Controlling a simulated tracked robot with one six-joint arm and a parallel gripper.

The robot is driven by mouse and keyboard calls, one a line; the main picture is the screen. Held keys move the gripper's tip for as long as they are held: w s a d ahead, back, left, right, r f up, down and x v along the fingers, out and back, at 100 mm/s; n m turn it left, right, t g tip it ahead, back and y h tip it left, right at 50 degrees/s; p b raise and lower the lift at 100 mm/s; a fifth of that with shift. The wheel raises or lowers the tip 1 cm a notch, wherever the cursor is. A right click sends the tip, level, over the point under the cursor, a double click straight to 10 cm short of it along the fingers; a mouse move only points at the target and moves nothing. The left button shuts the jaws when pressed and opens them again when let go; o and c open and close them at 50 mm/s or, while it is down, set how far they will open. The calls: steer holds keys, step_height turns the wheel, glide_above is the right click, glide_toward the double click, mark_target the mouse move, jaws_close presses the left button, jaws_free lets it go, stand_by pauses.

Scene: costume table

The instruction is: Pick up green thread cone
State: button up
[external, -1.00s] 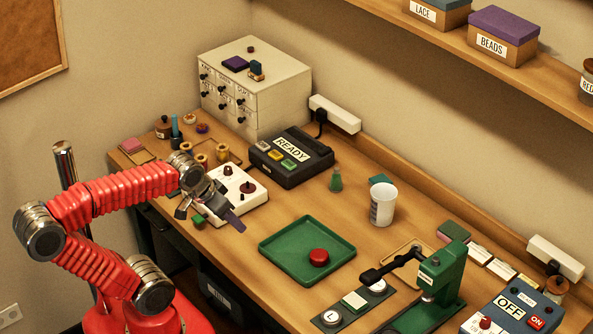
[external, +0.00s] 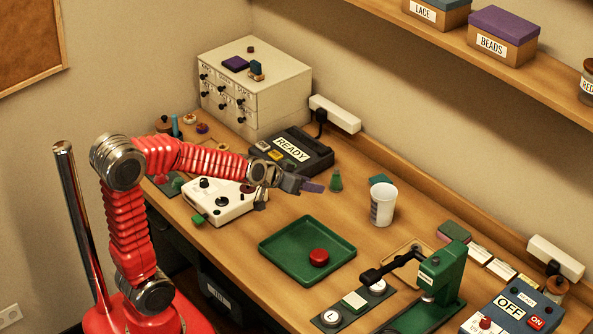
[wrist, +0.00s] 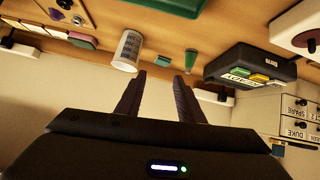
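The small green thread cone (external: 336,181) stands upright on the wooden table, right of the READY box. It also shows in the wrist view (wrist: 191,58), just beyond and slightly right of my fingertips. My gripper (external: 310,187) is to the left of the cone in the external view, above the table and apart from it. In the wrist view my gripper (wrist: 160,78) has its two dark fingers spread with an empty gap between them.
A white cup (external: 382,204) stands right of the cone, and a small teal block (external: 378,180) lies behind the cup. The black READY box (external: 291,154) is close on the left. A green tray (external: 283,253) with a red round knob (external: 319,257) lies in front.

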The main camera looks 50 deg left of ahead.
steer(key=w+a+f+n+t+y, duration=0.1)
steer(key=w+a+f+y, duration=0.2)
steer(key=w, duration=0.4)
steer(key=n+t+y, duration=0.1)
glide_toward(336, 172)
steer(key=shift+w+f, duration=0.2)
steer(key=shift+w, duration=0.1)
steer(key=shift+x, duration=4.3)
steer(key=shift+w+a, duration=0.1)
steer(key=shift+a, duration=0.1)
steer(key=shift+x, duration=2.45)
steer(key=shift+a+r, duration=0.1)
steer(key=shift+r, duration=0.05)
